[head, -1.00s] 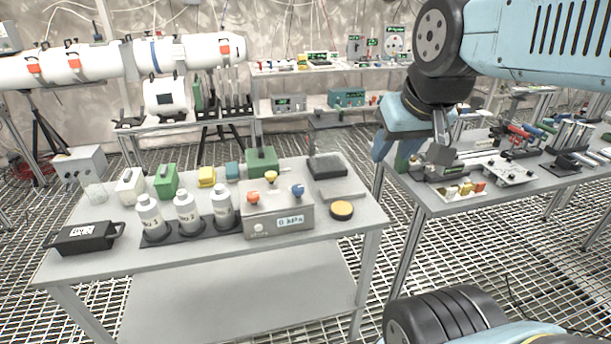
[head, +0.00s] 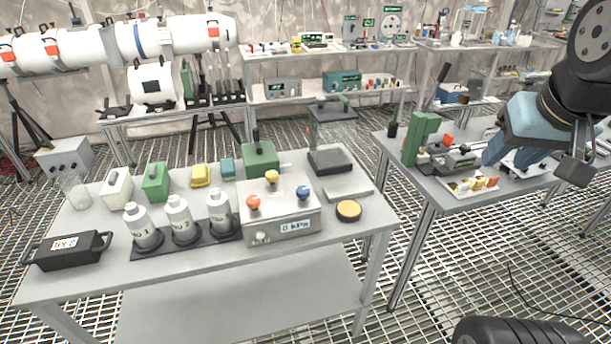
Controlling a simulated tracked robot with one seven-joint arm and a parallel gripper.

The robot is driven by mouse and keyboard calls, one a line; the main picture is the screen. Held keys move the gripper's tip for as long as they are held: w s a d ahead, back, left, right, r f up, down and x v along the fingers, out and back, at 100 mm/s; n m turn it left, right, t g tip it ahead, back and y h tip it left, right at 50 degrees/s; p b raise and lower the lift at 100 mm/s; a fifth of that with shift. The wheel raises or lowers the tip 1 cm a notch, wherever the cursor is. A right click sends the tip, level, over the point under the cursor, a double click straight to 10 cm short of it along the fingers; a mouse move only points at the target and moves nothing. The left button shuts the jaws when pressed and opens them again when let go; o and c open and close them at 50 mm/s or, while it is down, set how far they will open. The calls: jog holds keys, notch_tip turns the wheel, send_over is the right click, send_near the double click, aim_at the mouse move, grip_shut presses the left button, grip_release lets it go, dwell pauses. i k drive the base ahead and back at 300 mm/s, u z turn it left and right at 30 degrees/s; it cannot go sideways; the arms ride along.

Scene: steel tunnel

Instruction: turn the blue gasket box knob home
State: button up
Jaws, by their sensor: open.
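The gasket box (head: 262,224) is a light grey metal box near the front right of the near table. It has an orange knob, a yellow knob and a blue knob (head: 303,192) on top, the blue one at the right. A "0 kPa" label is on its front. My gripper (head: 533,158) is at the upper right, above the right-hand table, well to the right of the blue knob and apart from it. It is open, and I see nothing held in it. I cannot tell the knob's exact angle.
White bottles (head: 180,217) stand left of the box, and a green box (head: 261,160) is behind it. A yellow-topped disc (head: 348,210) lies to its right, near a dark-topped stand (head: 331,160). A floor gap separates the near table from the right-hand table (head: 440,195).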

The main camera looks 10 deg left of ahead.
aim_at(303, 192)
jog(key=u, duration=0.15)
jog(key=k, duration=0.65)
jog(key=u, duration=0.7)
jog(key=i, duration=0.5)
